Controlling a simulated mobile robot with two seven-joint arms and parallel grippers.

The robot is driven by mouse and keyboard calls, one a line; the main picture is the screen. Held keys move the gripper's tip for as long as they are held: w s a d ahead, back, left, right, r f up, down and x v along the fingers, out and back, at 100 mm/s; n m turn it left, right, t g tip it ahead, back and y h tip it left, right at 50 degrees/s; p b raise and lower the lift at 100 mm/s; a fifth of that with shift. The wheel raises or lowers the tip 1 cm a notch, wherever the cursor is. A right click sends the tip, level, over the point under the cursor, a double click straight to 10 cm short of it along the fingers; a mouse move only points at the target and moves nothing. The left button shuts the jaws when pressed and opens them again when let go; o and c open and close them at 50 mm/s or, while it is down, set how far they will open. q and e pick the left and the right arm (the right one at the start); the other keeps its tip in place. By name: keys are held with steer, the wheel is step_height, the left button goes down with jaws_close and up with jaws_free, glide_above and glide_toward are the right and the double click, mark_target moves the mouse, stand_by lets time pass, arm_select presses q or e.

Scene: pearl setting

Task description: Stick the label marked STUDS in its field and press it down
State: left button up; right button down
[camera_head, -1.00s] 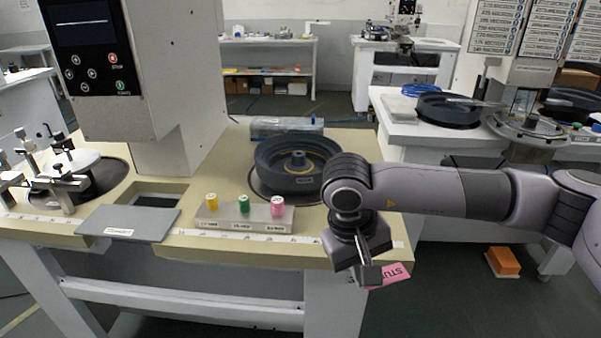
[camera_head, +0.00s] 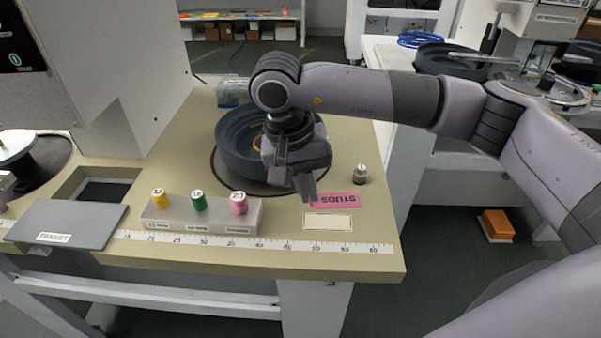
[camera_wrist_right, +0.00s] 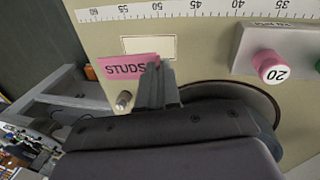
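The pink STUDS label (camera_head: 345,200) is in my right gripper (camera_head: 305,190), which is shut on its left end in the head view. The label also shows in the right wrist view (camera_wrist_right: 122,68), at the right gripper's fingertips (camera_wrist_right: 156,78). The pale, outlined rectangular field (camera_head: 328,222) is on the beige tabletop, empty, just in front of the label. It also shows in the right wrist view (camera_wrist_right: 149,44), with the label right along its edge. I cannot tell how high the label is above the top. My left gripper is out of view.
A grey block (camera_head: 205,214) with yellow, green and pink pegs stands left of the field. A ruler strip (camera_head: 250,243) runs along the front edge. A dark round bowl (camera_head: 236,143) lies behind the gripper, and a small metal knob (camera_head: 360,174) stands right of the label.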

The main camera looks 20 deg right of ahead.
steer(key=shift+w+a+r+m, duration=0.4)
steer(key=shift+w+r+m, duration=0.15)
steer(key=shift+r+m, duration=0.05)
steer(key=shift+s, duration=0.1)
steer(key=b+x, duration=0.3)
steer(key=b, duration=0.1)
steer(key=shift+a+f, duration=0.3)
steer(key=shift+f, duration=0.2)
steer(key=shift+f, duration=0.25)
steer(key=shift+x, duration=0.8)
